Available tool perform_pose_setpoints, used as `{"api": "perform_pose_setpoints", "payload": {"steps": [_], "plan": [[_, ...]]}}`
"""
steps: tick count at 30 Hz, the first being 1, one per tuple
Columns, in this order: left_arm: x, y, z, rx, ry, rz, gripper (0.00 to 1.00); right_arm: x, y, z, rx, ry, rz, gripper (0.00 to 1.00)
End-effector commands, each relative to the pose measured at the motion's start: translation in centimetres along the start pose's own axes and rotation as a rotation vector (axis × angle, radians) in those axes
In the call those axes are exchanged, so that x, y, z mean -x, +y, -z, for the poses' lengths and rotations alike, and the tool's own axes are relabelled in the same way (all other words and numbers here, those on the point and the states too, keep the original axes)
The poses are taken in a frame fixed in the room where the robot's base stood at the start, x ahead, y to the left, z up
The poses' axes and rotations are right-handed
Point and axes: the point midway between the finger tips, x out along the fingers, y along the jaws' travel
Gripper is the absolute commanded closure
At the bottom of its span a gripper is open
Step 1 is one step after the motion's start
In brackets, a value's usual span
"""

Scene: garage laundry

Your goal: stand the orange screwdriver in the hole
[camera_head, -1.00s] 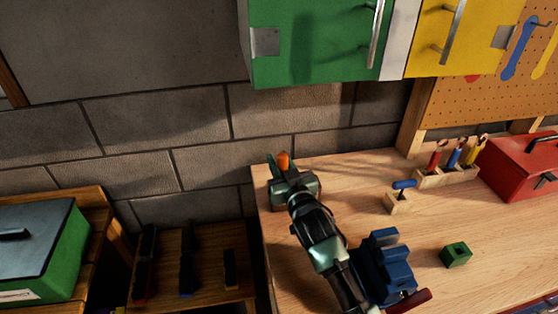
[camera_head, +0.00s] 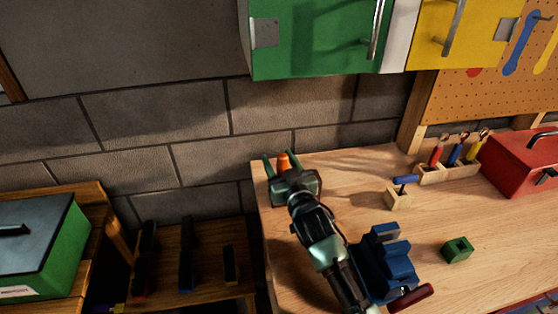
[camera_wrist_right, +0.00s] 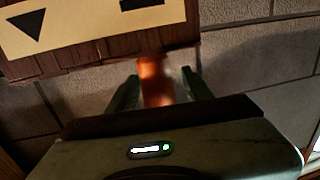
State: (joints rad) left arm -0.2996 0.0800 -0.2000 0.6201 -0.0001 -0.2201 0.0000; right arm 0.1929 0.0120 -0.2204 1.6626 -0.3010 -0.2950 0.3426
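The orange screwdriver shows only as an orange handle (camera_head: 283,162) between the fingers of my right gripper (camera_head: 279,165), over the far left corner of the workbench. In the right wrist view the handle (camera_wrist_right: 153,80) stands between the two fingers (camera_wrist_right: 160,92), with a visible gap to the right finger. The right gripper looks open around it. The shaft and tip are hidden, so I cannot tell whether it stands in a hole. A small green block (camera_head: 457,250) with a dark opening on top sits on the bench. My left gripper is out of view.
A blue vise (camera_head: 382,262) stands beside my right forearm. A wooden block (camera_head: 398,199) holds a blue-handled tool. A rack (camera_head: 447,174) with several tools and a red toolbox (camera_head: 525,165) stand right. Brick wall is behind; cabinets hang above.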

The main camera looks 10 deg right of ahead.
Motion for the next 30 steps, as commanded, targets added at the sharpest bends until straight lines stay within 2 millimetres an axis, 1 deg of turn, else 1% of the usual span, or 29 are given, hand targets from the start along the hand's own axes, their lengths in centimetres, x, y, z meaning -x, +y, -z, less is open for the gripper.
{"api": "perform_pose_setpoints", "payload": {"steps": [5,8,11,15,18,21,24,30], "plan": [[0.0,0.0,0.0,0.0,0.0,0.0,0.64,0.1,0.0,-0.1,0.0,-0.001,0.0,0.49],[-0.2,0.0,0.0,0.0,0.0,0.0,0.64,0.9,0.0,-0.2,0.0,-0.001,0.0,0.49],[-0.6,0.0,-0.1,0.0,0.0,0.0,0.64,2.4,0.0,-0.3,0.0,-0.002,0.0,0.49],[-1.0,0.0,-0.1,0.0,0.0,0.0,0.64,4.9,0.0,-0.3,0.0,-0.001,0.0,0.49],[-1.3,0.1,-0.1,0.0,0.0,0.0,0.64,6.4,0.0,-0.3,0.0,-0.001,0.0,0.49],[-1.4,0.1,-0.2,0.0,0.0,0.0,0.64,7.3,0.0,-0.1,0.0,0.0,0.0,0.49],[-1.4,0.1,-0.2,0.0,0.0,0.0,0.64,7.8,0.0,-0.1,0.0,-0.001,0.0,0.49],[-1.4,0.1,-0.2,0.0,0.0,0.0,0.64,7.8,0.0,0.0,0.0,0.0,0.0,0.49]]}}
